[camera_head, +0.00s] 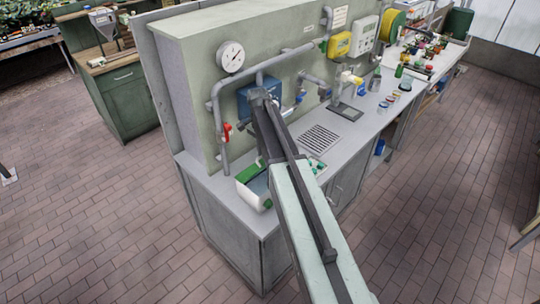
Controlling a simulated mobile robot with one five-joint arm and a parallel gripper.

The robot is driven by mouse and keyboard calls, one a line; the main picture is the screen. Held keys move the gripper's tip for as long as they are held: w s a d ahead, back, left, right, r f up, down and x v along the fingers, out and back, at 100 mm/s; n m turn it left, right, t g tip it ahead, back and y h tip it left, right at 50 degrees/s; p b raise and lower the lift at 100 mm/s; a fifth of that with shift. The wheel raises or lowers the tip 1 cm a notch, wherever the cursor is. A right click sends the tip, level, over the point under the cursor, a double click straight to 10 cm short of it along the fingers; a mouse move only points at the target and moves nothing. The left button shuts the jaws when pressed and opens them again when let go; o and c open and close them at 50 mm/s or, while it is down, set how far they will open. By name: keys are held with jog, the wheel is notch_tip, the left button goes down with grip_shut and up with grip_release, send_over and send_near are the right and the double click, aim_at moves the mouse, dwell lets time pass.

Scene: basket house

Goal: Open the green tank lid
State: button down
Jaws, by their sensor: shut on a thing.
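A small white tank (249,197) stands on the near left end of the grey counter. Its green lid (247,173) shows along the tank's back left side, and a pale bluish inside shows in front of it. A small green part (267,204) sits at the tank's front right. My arm reaches in from the bottom and folds down toward the tank. My gripper (263,161) is at the lid's right end, shut on it. The fingertips are small and partly hidden by my arm, as is the tank's right side.
A grey panel with a round gauge (230,56), pipes and a red-handled valve (228,131) rises behind the tank. A drain grate (319,138) and small jars lie farther right on the counter (345,143).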

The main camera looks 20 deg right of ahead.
jog(key=w, duration=0.1)
jog(key=w+a+f, duration=0.1)
jog(key=w, duration=0.1)
jog(key=w+a+b, duration=0.1)
jog(key=w, duration=0.1)
jog(key=shift+a+f, duration=0.15)
jog(key=shift+f, duration=0.05)
jog(key=shift+w+a+f+b, duration=0.3)
jog(key=shift+w+f+b, duration=0.1)
jog(key=shift+w+b, duration=0.15)
jog(key=shift+w+a+f+b, duration=0.35)
jog(key=shift+w+b, duration=0.1)
jog(key=shift+w, duration=0.15)
jog(key=shift+w+a, duration=0.1)
jog(key=shift+a, duration=0.05)
jog(key=c, duration=1.6)
grip_release()
jog(key=shift+f, duration=0.1)
jog(key=shift+c, duration=0.2)
jog(key=shift+o, duration=0.8)
jog(key=shift+w+a+f, duration=0.1)
jog(key=shift+w+f, duration=0.15)
jog(key=shift+w, duration=0.1)
jog(key=shift+s, duration=0.1)
jog(key=shift+r, duration=0.1)
